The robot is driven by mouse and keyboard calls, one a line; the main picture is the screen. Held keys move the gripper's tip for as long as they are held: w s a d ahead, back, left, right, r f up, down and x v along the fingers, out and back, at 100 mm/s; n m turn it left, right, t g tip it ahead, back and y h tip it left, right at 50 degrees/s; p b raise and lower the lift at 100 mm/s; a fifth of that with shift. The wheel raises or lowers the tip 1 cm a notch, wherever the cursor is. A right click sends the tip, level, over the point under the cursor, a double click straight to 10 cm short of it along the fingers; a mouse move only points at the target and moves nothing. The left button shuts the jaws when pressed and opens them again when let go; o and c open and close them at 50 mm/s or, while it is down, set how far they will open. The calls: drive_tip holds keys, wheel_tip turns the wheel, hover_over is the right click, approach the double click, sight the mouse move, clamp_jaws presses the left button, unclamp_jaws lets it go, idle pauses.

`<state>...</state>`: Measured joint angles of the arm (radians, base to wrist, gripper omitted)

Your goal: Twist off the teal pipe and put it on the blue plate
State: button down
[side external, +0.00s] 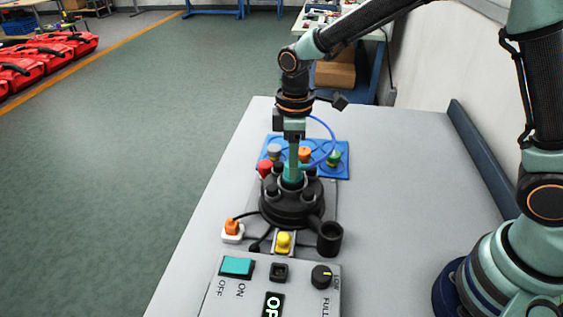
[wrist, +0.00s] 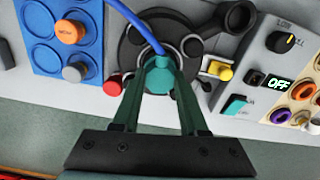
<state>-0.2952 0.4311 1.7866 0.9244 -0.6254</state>
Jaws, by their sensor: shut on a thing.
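The teal pipe (side external: 292,177) stands at the centre of the black round tank top (side external: 277,208). A blue hose runs from it. My gripper (side external: 293,163) reaches straight down over the tank top and is shut on the teal pipe. In the wrist view, the pipe (wrist: 158,76) sits between the two fingers, its lower part partly hidden. The blue plate (side external: 341,171) lies behind the tank top on the table. It also shows in the wrist view (wrist: 50,16) at the upper left, with round recesses holding an orange and a grey-topped piece.
A control box (side external: 252,292) with a teal switch and black knob stands at the front. A red knob (side external: 265,168), a yellow knob (side external: 283,241) and a black cup (side external: 330,238) surround the tank top. The table (side external: 410,190) is clear to the right.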

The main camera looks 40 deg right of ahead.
drive_tip(key=shift+n, duration=0.7)
drive_tip(key=shift+n, duration=0.8)
drive_tip(key=shift+n, duration=0.3)
unclamp_jaws()
drive_tip(key=shift+r, duration=0.1)
drive_tip(key=shift+r, duration=3.4)
